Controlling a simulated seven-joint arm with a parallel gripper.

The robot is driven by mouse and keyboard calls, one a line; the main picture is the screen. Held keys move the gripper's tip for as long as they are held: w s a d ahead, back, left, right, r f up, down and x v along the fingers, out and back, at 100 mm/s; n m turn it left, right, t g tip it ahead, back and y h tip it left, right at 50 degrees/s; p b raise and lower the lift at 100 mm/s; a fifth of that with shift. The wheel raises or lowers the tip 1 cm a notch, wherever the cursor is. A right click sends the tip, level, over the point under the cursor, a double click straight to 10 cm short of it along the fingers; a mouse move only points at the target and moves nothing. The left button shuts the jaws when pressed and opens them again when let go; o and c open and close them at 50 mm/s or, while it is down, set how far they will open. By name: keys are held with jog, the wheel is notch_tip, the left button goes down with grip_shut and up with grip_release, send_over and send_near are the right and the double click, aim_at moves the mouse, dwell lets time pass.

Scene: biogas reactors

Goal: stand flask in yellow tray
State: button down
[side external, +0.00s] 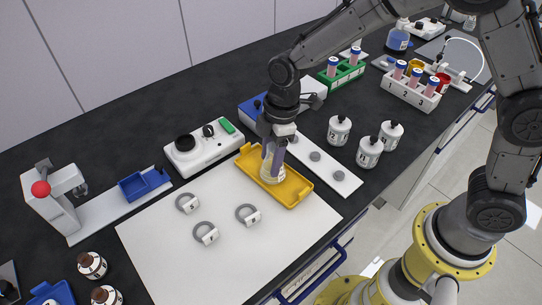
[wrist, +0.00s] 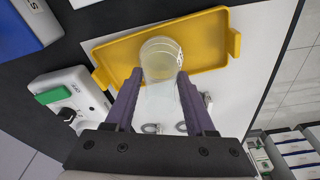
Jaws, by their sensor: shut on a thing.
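The yellow tray (side external: 293,190) lies on the white board, and it also fills the upper part of the wrist view (wrist: 212,32). A clear glass flask (side external: 274,172) with pale contents is at the tray, upright or nearly so in the side view. My gripper (side external: 273,152) points down over the tray and is shut on the flask. In the wrist view, the two purple fingers (wrist: 158,92) sit on either side of the clear flask (wrist: 160,58). Whether the flask's base touches the tray floor cannot be told.
Numbered rings (side external: 206,233) lie on the white board (side external: 170,250) left of the tray. A white device with a black knob (side external: 186,143) stands behind the tray. White bottles (side external: 369,151) stand to the right. Tube racks (side external: 411,92) are farther back.

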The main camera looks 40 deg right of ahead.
jog(key=shift+f, duration=0.1)
jog(key=shift+c, duration=1.2)
grip_release()
jog(key=r, duration=0.3)
jog(key=d+r, duration=0.1)
jog(key=r, duration=0.6)
jog(key=shift+s+d+r, duration=0.2)
jog(key=shift+d+r, duration=0.05)
jog(key=shift+r, duration=0.1)
jog(key=shift+s+d+r, duration=0.1)
jog(key=shift+r, duration=0.65)
